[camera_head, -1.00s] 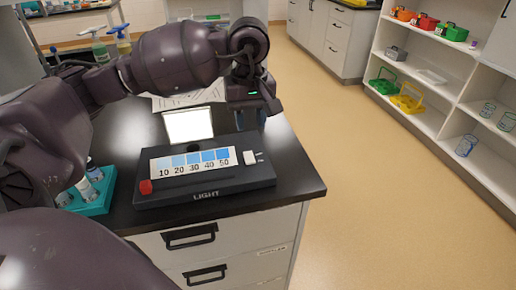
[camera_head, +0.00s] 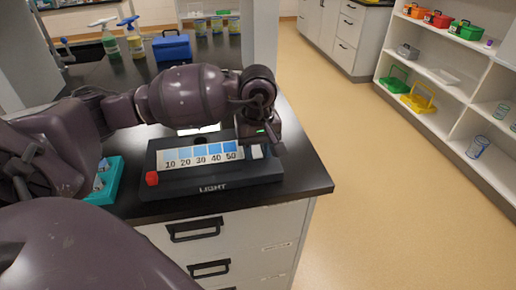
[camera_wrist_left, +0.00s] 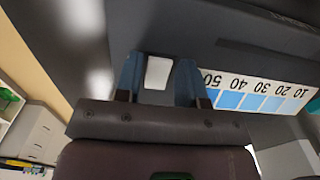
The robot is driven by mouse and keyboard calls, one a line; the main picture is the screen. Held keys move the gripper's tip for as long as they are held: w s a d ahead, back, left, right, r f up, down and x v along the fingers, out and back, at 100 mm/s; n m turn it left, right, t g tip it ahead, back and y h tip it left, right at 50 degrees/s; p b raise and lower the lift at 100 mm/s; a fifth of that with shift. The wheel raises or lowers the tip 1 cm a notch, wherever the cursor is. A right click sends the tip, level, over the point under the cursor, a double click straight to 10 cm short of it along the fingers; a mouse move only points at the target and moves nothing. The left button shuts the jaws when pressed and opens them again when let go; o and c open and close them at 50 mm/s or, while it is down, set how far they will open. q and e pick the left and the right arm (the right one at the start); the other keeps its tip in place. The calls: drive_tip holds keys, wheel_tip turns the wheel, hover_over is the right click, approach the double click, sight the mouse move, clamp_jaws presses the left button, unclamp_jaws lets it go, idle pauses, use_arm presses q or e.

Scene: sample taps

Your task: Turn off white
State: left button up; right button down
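A dark box marked LIGHT (camera_head: 214,189) sits near the front edge of the black bench. It has a blue scale from 10 to 50 (camera_head: 200,155), a red knob (camera_head: 152,178) at its left and a white switch (camera_head: 257,152) at its right end. A bright white panel (camera_head: 200,129) behind it is mostly hidden by my arm. My left gripper (camera_head: 259,143) is at the box's right end, by the switch. In the left wrist view its two blue fingers (camera_wrist_left: 160,62) are apart, one on each side of the white switch (camera_wrist_left: 158,73). I cannot tell whether they touch it.
A teal rack (camera_head: 106,182) with small vials stands left of the box. A blue case (camera_head: 171,47) and spray bottles (camera_head: 133,38) stand farther back on the bench. Drawers (camera_head: 225,240) are below the front edge. The floor to the right is clear, up to the white shelves (camera_head: 440,85).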

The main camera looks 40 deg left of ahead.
use_arm(q)
drive_tip(key=c, duration=0.6)
drive_tip(key=shift+w+a+f+g+h+b, duration=0.15)
drive_tip(key=shift+g+h+b, duration=0.15)
drive_tip(key=shift+g+h, duration=0.2)
drive_tip(key=shift+c, duration=0.2)
drive_tip(key=shift+a+g+h, duration=0.1)
drive_tip(key=shift+g+h, duration=0.2)
drive_tip(key=shift+h, duration=0.1)
drive_tip(key=shift+r+b, duration=0.25)
drive_tip(key=shift+b, duration=0.05)
drive_tip(key=o, duration=0.6)
drive_tip(key=shift+o, duration=0.2)
drive_tip(key=shift+r, duration=0.1)
